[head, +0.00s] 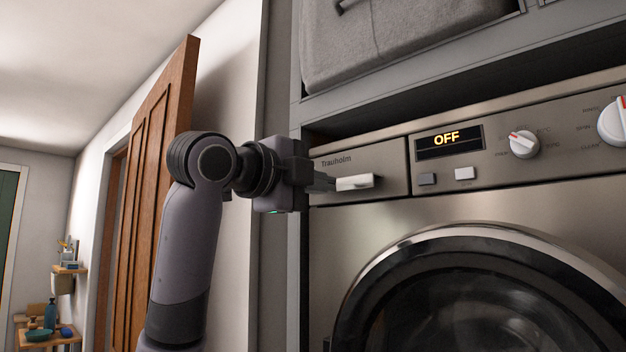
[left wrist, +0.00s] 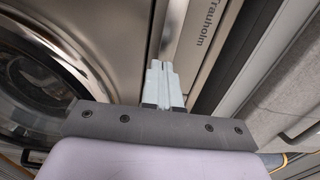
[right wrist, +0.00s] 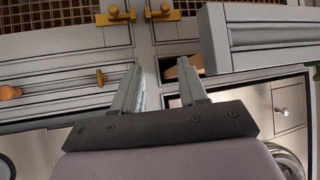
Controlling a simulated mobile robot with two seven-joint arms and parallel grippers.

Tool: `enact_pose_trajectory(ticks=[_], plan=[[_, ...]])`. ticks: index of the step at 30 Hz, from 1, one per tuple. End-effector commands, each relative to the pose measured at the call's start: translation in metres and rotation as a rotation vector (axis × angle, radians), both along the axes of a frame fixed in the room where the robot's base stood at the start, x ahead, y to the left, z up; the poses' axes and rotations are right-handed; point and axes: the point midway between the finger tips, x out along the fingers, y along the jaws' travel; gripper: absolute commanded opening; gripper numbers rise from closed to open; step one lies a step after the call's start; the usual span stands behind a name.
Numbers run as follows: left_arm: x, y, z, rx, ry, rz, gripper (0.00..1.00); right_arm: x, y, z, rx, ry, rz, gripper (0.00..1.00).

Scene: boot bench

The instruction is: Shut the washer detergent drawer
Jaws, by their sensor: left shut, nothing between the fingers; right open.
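The detergent drawer front (head: 388,160), metallic and marked "Trauholm", is at the washer's upper left in the head view. It looks about level with the panel beside it; I cannot tell if a small gap is left. Its pale handle (head: 356,182) sticks out near the bottom. My left gripper (head: 330,182) is shut and empty, with its fingertips at the handle's left end; contact is unclear. In the left wrist view the shut fingers (left wrist: 159,66) point at the drawer front (left wrist: 203,35). My right gripper (right wrist: 162,68) is open and empty, away from the washer.
The washer's display (head: 448,141) reads OFF, and its round door (head: 480,240) is below. A grey fabric bin (head: 400,45) sits on the shelf above. A wooden door (head: 160,170) stands at the left. Cabinets with brass knobs (right wrist: 100,77) face my right gripper.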

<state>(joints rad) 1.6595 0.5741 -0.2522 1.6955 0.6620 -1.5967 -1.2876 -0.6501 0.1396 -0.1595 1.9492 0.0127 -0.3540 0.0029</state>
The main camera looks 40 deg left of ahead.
Motion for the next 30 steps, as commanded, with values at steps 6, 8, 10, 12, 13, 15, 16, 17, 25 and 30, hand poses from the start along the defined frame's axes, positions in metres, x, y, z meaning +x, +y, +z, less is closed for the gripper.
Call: enact_pose_trajectory(ticks=[6,8,10,12,13,15,16,17,25,30], plan=[[-0.042,0.004,-0.001,0.001,-0.009,0.001,0.00,-0.002,0.000,-0.015,0.000,0.004,0.001,0.43],[-0.056,0.005,-0.001,0.001,-0.008,0.001,0.00,-0.002,0.000,-0.019,0.000,0.004,0.001,0.43],[-0.069,0.006,-0.001,0.001,-0.008,0.001,0.00,-0.001,0.000,-0.021,0.000,0.002,0.000,0.43],[-0.080,0.007,0.000,0.000,-0.006,0.001,0.00,0.000,0.000,-0.022,-0.001,0.000,0.001,0.43],[-0.084,0.007,0.000,0.000,-0.006,0.001,0.00,0.001,0.000,-0.023,-0.001,-0.001,0.001,0.43],[-0.091,0.008,0.000,0.001,-0.005,0.000,0.00,0.001,0.000,-0.024,-0.001,-0.001,0.001,0.43],[-0.093,0.008,0.000,0.001,-0.004,0.000,0.00,0.001,0.000,-0.024,-0.001,-0.001,0.001,0.43],[-0.095,0.008,0.000,0.001,-0.004,0.000,0.00,0.001,0.000,-0.024,-0.001,-0.001,0.001,0.43],[-0.099,0.008,0.001,0.000,-0.003,0.000,0.00,0.001,0.000,-0.024,-0.001,-0.001,0.001,0.43],[-0.099,0.008,0.001,0.000,-0.003,0.000,0.00,0.001,0.000,-0.024,-0.001,-0.002,0.000,0.43]])
